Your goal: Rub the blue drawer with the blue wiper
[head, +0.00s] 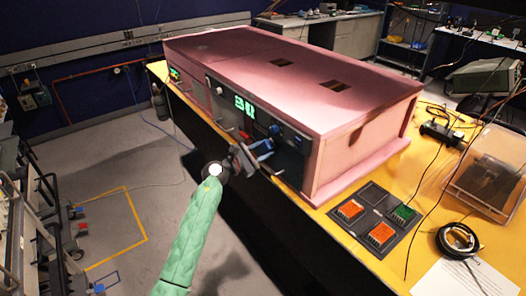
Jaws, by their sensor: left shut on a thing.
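A large pink foam enclosure (250,60) stands on the yellow table, its front panel facing left and toward me. My left gripper (250,157), at the end of a green-sleeved arm, is in front of that panel. It is shut on a small blue thing, which looks like the blue wiper (263,147). The wiper is close to the panel; I cannot tell whether it touches. Dark blue parts (275,131) show on the panel just behind the wiper. The blue drawer cannot be clearly made out there, and the gripper may partly hide it. My right gripper is out of view.
A green lit display (244,106) and small handles are on the front panel. On the yellow table (345,248), a dark tray (354,235) holds orange and green blocks. A coiled black cable (457,240) and a clear bin (487,172) lie at right. The floor at left is mostly free.

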